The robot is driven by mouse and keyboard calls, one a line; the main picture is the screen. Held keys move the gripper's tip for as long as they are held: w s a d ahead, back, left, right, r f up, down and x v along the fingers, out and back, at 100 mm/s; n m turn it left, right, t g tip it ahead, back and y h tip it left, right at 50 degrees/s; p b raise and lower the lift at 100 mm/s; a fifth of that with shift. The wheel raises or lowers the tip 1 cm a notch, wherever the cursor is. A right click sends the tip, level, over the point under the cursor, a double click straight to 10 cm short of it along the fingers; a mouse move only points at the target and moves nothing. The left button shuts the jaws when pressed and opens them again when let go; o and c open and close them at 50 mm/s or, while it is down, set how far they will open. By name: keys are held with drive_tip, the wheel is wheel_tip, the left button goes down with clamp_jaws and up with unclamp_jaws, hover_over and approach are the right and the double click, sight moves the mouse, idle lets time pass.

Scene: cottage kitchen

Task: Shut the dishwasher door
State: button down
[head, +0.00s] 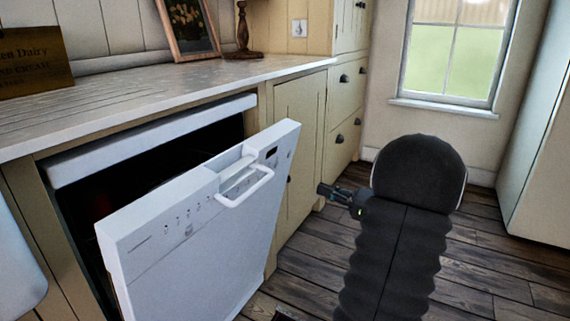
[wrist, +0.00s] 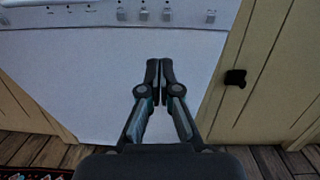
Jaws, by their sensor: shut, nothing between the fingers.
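The white dishwasher door (head: 205,245) is partly open, tilted outward from the top, with a dark gap behind it. Its bar handle (head: 245,187) and button panel run along the top edge. In the wrist view the door's front (wrist: 90,85) fills much of the picture, with buttons along the top. My gripper (head: 325,190) is to the right of the door in the head view, pointing toward it. In the wrist view my gripper (wrist: 159,65) is shut and empty in front of the door's front face. Whether it touches the door cannot be told.
A pale worktop (head: 150,90) runs above the dishwasher, with a picture frame (head: 188,28), a wooden candlestick (head: 243,30) and a sign (head: 35,62). A cream cupboard (head: 300,120) with a dark knob (wrist: 235,78) adjoins it. The wooden floor (head: 480,265) is clear at right.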

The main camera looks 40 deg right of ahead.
drive_tip(key=d+r+m+t, duration=0.1)
drive_tip(key=d+r+t, duration=0.1)
approach(279, 156)
drive_tip(key=x, duration=0.7)
drive_tip(key=shift+w+b, duration=0.15)
drive_tip(key=shift+b, duration=0.15)
